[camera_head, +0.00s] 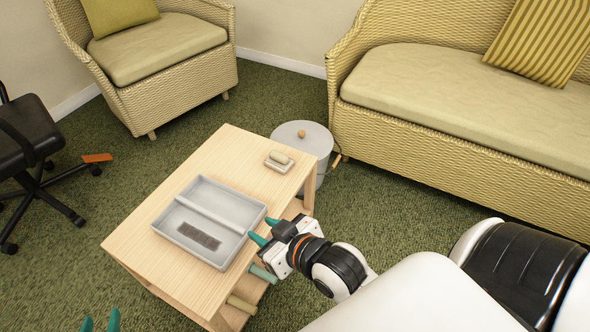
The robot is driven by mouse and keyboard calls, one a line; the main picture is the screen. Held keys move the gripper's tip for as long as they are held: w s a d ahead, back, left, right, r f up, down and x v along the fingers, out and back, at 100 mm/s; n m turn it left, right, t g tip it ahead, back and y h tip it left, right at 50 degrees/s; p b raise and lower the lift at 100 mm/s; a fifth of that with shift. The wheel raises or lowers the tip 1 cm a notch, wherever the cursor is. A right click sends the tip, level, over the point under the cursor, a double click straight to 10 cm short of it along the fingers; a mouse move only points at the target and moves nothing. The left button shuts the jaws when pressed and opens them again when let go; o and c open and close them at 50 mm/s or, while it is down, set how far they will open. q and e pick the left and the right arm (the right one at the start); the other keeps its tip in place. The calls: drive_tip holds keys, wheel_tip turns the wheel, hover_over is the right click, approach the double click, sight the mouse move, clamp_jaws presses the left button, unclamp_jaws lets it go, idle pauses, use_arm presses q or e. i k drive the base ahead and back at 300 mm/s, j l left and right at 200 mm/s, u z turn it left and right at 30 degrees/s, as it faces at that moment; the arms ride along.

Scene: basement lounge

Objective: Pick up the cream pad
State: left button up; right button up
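The cream pad (279,162) appears to be the small pale block with a rounded top on the far right part of the wooden table (233,152). Nothing holds it. My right gripper (264,230) is at the table's right edge, beside the grey tray and nearer to me than the pad. Its teal fingertips are apart with nothing visible between them. My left gripper (101,322) shows only its two teal fingertips at the bottom left edge, apart and empty, well away from the pad.
A grey divided tray (243,243) with a dark patterned piece (199,236) in its near compartment fills the table's near part. Rolled items (242,304) stick out below the tabletop. A round grey bin (312,143) stands behind the table, near the sofa (470,100).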

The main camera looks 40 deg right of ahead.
sight(278, 161)
drive_tip(key=z, duration=0.95)
